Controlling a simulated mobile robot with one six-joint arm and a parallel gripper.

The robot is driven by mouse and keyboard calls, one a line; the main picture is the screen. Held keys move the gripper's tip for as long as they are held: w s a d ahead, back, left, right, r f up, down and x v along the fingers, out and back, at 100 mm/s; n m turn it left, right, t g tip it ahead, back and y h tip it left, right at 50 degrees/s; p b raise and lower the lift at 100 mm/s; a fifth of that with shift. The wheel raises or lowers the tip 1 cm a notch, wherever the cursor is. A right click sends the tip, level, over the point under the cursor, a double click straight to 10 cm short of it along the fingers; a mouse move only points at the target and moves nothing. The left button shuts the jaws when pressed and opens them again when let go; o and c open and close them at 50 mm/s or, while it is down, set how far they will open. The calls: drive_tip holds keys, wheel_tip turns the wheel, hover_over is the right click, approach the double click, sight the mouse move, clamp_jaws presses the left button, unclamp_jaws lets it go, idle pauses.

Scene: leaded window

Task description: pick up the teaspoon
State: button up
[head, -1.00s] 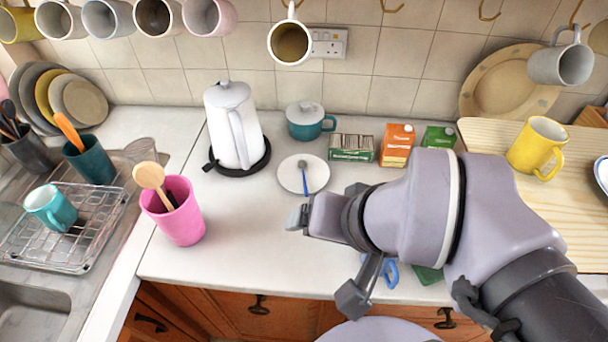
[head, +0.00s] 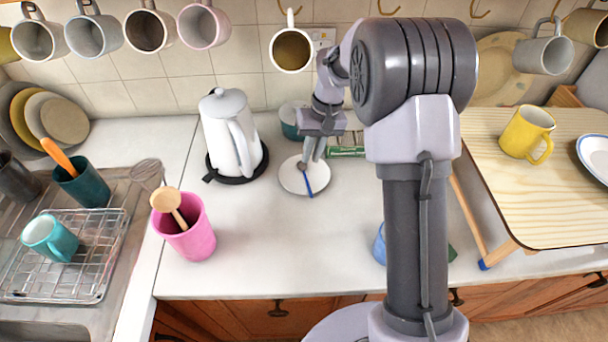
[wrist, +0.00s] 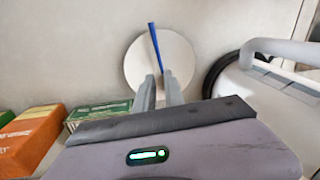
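The teaspoon (head: 309,188) has a blue handle and lies on a small white plate (head: 292,181). In the wrist view, its handle (wrist: 154,45) points away from my gripper, across the plate (wrist: 180,58) and past its rim. The bowl end is hidden by my fingers. My gripper (head: 309,164) points down over the back part of the plate. In the wrist view, my gripper (wrist: 160,76) has its two fingertips a small gap apart, with the spoon's line running between them. I see no grip on the spoon. Whether the fingers touch the plate cannot be told.
A white kettle (head: 230,135) on a black base stands left of the plate. Green and orange boxes (wrist: 30,135) are near my gripper. A pink cup (head: 190,230) stands front left. Mugs hang above.

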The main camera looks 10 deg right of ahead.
sight(305, 174)
drive_tip(key=f+b, duration=0.1)
drive_tip(key=f, duration=0.1)
drive_tip(key=a+f, duration=0.1)
drive_tip(key=f, duration=0.1)
drive_tip(key=f+b, duration=0.1)
drive_tip(key=f, duration=0.1)
drive_tip(key=shift+s+a+b, duration=0.15)
drive_tip(key=shift+a+b, duration=0.1)
drive_tip(key=shift+b, duration=0.1)
drive_tip(key=shift+r, duration=0.1)
clamp_jaws()
